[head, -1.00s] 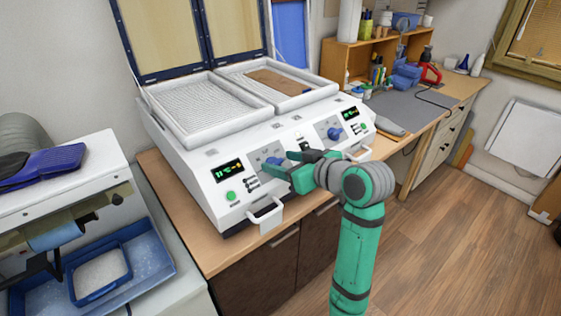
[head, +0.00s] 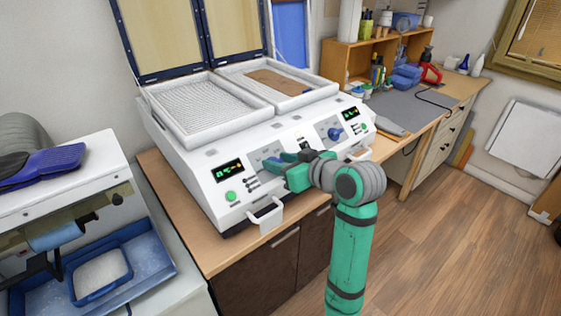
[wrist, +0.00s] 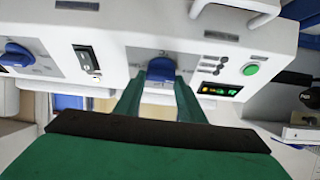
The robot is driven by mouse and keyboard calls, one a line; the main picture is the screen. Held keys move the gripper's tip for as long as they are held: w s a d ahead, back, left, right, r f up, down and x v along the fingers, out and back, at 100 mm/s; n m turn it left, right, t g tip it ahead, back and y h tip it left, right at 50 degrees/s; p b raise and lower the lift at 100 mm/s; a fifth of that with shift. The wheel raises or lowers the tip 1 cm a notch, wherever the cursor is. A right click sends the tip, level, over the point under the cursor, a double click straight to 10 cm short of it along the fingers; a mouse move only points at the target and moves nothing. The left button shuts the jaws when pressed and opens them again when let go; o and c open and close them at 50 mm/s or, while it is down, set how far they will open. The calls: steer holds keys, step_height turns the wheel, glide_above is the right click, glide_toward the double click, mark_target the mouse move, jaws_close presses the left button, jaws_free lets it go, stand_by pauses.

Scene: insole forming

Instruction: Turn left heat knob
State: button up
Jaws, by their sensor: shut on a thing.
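The white heating machine (head: 225,207) carries two blue heat knobs on its sloped front panel. The left heat knob (wrist: 161,69) shows in the wrist view between the two green fingers of my gripper (wrist: 160,80). My gripper is shut on this knob, one finger on each side. In the head view my gripper (head: 277,172) reaches the left part of the panel from the right and partly hides the knob. The right heat knob (head: 336,133) is clear of my gripper and also shows at the left of the wrist view (wrist: 17,55).
A lit display (head: 229,170) and a green button (head: 231,196) sit left of the gripped knob. A white handle (head: 265,212) juts from the front below it. A black rocker switch (wrist: 87,60) lies between the knobs. Open floor (head: 450,235) lies to the right.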

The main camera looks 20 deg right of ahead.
steer(key=m+h, duration=0.1)
steer(key=m, duration=0.2)
steer(key=shift+a+m+t+h, duration=0.1)
steer(key=shift+m+t+h, duration=0.2)
steer(key=shift+m+h, duration=0.1)
steer(key=shift+m+g+h, duration=0.2)
steer(key=shift+m+h, duration=0.45)
steer(key=shift+m, duration=0.8)
steer(key=shift+m+g+h, duration=0.2)
steer(key=shift+m+h, duration=0.45)
steer(key=shift+m, duration=0.8)
steer(key=o, duration=1)
steer(key=shift+o, duration=0.2)
